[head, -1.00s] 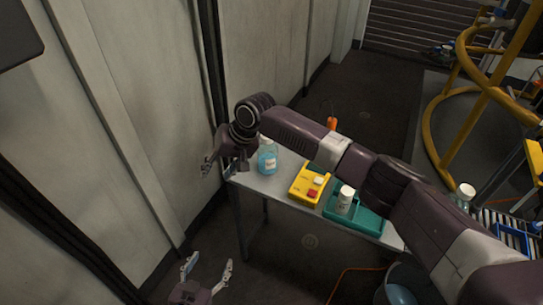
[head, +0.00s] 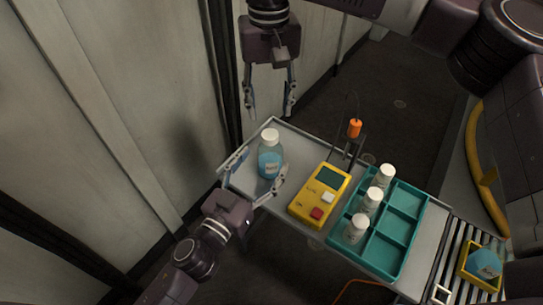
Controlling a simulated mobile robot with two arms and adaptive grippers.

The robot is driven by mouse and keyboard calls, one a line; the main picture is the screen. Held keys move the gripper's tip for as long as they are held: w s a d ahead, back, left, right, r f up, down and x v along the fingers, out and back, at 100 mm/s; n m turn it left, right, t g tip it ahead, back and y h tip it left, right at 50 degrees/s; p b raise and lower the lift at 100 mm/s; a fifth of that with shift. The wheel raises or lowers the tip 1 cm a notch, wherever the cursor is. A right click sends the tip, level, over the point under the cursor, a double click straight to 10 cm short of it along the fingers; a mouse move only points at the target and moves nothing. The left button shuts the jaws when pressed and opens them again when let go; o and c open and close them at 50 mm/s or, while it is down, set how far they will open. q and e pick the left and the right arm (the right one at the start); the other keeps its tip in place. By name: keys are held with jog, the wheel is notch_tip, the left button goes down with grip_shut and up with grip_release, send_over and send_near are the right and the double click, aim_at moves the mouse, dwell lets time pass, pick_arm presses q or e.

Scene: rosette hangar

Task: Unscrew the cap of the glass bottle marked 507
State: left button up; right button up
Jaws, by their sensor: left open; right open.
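A clear glass bottle (head: 269,166) with blue contents stands upright at the table's left end. Its white cap (head: 270,135) is on. Its label is too small to read, so I cannot confirm 507. My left gripper (head: 264,161) is open, with one finger on each side of the bottle's body; I cannot tell whether they touch it. My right gripper (head: 270,110) is open and empty, pointing down above and slightly behind the cap, apart from it.
A yellow meter box (head: 320,193) lies right of the bottle. A teal compartment tray (head: 388,262) holds three white-capped bottles (head: 371,200). An orange-handled tool (head: 354,129) stands at the table's back edge. A roller conveyor (head: 457,262) with a yellow bin is at the right. A wall closes off the left.

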aim_at(270, 152)
pick_arm(q)
jog(key=shift+x, duration=2.15)
pick_arm(e)
jog(key=shift+w, duration=0.1)
pick_arm(q)
grip_shut()
pick_arm(e)
jog(key=m, duration=0.5)
jog(key=shift+f+m, duration=0.1)
jog(key=shift+m, duration=0.3)
jog(key=m, duration=0.7)
jog(key=shift+m, duration=0.4)
jog(key=shift+f, duration=4)
